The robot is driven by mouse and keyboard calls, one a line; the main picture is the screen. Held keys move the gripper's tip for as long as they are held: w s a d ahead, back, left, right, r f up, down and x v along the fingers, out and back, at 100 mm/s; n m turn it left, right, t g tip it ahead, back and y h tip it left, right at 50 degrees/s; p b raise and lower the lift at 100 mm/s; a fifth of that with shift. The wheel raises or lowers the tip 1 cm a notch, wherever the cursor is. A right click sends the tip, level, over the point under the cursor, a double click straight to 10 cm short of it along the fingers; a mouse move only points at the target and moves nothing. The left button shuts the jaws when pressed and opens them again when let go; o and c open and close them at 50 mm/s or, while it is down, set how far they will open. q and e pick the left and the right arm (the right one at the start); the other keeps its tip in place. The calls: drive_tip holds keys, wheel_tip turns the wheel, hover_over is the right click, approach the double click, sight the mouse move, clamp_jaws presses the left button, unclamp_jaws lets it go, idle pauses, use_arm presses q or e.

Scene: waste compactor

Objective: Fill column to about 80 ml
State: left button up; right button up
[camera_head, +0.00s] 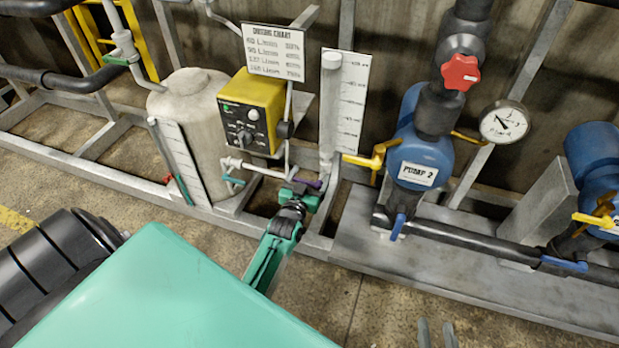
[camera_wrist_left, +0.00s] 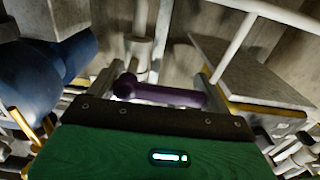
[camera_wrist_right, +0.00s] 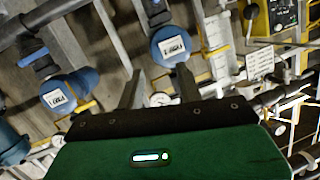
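The column (camera_head: 329,110) is a clear-grey upright tube with a white scale plate (camera_head: 351,105) beside it; its liquid level is too small to read. A purple valve handle (camera_head: 308,183) sits low, left of the column's foot. My left gripper (camera_head: 300,192) is at this handle. In the left wrist view the purple handle (camera_wrist_left: 165,94) lies across the space between the spread fingers (camera_wrist_left: 158,88); I cannot tell whether they touch it. My right gripper (camera_head: 437,334) is open and empty at the bottom edge, and its fingers show apart in the right wrist view (camera_wrist_right: 159,88).
A yellow control box (camera_head: 250,112) with a knob hangs by a grey tank (camera_head: 192,115). A dosing chart (camera_head: 273,53) is above it. A yellow valve handle (camera_head: 365,160), blue Pump 2 (camera_head: 415,135) and a gauge (camera_head: 505,122) stand to the right. Floor in front is clear.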

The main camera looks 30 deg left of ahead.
use_arm(q)
drive_tip(key=shift+c, duration=0.9)
